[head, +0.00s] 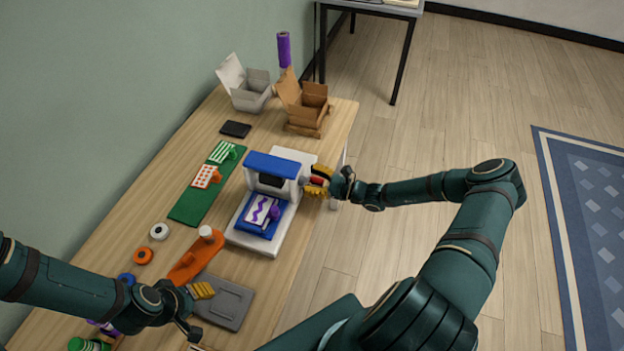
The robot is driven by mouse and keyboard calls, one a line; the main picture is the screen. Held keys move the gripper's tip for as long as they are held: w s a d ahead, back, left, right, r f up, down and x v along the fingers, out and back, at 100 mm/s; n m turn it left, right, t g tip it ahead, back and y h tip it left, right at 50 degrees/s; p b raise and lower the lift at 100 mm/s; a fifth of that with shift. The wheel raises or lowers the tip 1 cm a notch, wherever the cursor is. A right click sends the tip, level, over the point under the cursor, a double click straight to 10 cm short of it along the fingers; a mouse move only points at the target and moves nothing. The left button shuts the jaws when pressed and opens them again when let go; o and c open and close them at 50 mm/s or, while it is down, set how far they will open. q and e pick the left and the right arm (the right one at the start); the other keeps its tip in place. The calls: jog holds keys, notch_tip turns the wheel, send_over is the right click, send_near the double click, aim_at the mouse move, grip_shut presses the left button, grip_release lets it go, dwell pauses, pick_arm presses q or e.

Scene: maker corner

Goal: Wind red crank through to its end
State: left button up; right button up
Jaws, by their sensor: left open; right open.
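A white and blue press-like machine (272,167) stands on the wooden table, with a blue bed (258,225) carrying a white card with a purple wavy mark and a purple piece. A small red part, seemingly the red crank (317,181), shows at the machine's right side. My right gripper (319,181) is open there, its yellow fingers on either side of the red part; I cannot tell whether they touch it. The fingers hide most of the crank. My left gripper (200,306) is open and empty over the near part of the table, beside a grey plate (228,304).
An orange tool with a white-topped knob (190,262) lies left of the machine's front. Floor right of the table is clear.

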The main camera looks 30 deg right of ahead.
grip_shut()
jog(key=shift+w+r, duration=0.1)
